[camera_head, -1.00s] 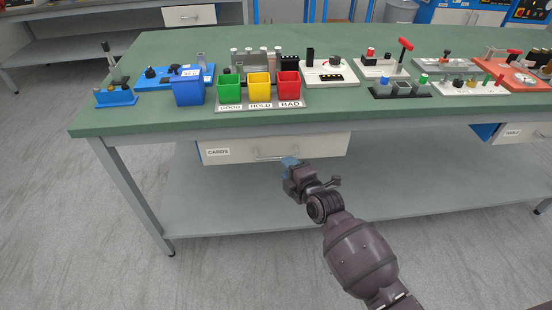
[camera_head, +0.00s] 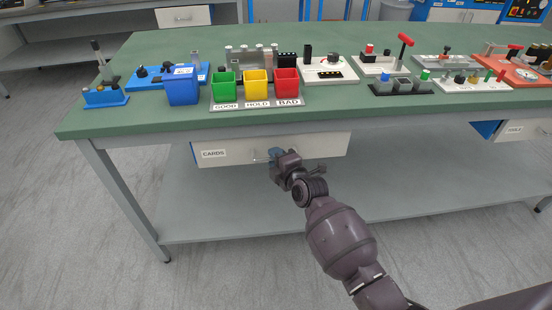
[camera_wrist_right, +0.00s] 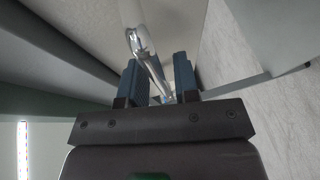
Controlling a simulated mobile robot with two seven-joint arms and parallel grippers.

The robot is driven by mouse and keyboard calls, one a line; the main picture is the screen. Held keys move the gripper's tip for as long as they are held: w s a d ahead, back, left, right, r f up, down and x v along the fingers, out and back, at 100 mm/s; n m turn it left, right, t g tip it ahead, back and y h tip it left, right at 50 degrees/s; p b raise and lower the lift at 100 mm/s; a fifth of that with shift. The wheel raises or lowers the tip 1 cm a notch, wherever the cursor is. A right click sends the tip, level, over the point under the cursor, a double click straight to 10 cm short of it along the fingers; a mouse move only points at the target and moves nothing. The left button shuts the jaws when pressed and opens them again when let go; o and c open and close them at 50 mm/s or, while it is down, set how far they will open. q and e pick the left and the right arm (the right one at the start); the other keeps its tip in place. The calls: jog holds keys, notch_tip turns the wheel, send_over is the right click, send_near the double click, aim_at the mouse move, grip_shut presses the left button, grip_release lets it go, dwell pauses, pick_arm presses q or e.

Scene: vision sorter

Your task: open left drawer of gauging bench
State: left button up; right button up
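The left drawer (camera_head: 232,156) of the gauging bench (camera_head: 130,124) has a pale front with a label reading CARDS. It sits under the green top and looks shut or nearly so. Its silver bar handle (camera_head: 260,159) shows in the head view, partly hidden by my right gripper (camera_head: 272,156). In the right wrist view, the handle (camera_wrist_right: 146,50) runs down between the two blue fingers of my right gripper (camera_wrist_right: 160,82). The fingers are apart, with gaps around the bar, so the gripper looks open around it. My left gripper is not in view.
On the bench top stand a blue bin (camera_head: 183,91), green (camera_head: 223,92), yellow (camera_head: 257,90) and red (camera_head: 287,88) bins, and several fixtures. Another drawer (camera_head: 520,131) is at the right. A grey lower shelf (camera_head: 220,215) lies below the drawer. The floor in front is clear.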

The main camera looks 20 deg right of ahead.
grip_shut()
pick_arm(q)
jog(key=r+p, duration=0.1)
jog(key=p, duration=0.2)
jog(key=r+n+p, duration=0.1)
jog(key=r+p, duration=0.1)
jog(key=p, duration=0.2)
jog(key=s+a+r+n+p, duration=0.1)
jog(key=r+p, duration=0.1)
jog(key=p, duration=0.1)
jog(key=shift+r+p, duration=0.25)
jog(key=shift+p, duration=0.15)
pick_arm(e)
jog(key=s+a, duration=0.4)
jog(key=s, duration=1)
jog(key=s+a, duration=0.4)
jog(key=s, duration=0.9)
jog(key=shift+s, duration=0.35)
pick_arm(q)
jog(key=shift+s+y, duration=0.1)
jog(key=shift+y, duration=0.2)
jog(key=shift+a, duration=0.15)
pick_arm(e)
jog(key=shift+o, duration=1)
grip_release()
